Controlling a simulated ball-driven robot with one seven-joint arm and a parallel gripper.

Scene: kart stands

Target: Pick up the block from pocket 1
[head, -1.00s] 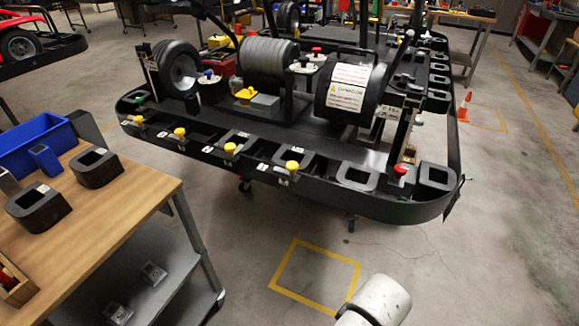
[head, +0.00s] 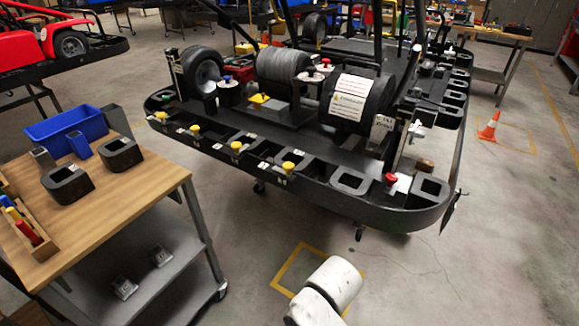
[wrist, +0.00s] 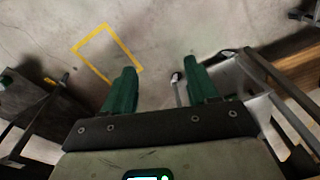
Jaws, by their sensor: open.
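The dark kart stand (head: 340,206) has a row of square pockets along its near edge, at its centre and right in the head view. A square pocket (head: 350,181) and a corner pocket (head: 430,188) look empty from here. I cannot tell which is pocket 1, and no block is clearly seen in a pocket. A small brown block (head: 424,165) lies on the stand near the right corner. My gripper (wrist: 160,78) shows in the wrist view with two green fingers apart, nothing between them, above bare floor.
A wooden workbench (head: 110,215) at left holds a blue bin (head: 66,129), a blue block (head: 79,145) and black pocketed pieces (head: 68,184). Yellow knobs (head: 236,147) line the stand's edge. An orange cone (head: 488,127) stands at right. The floor between bench and stand is open.

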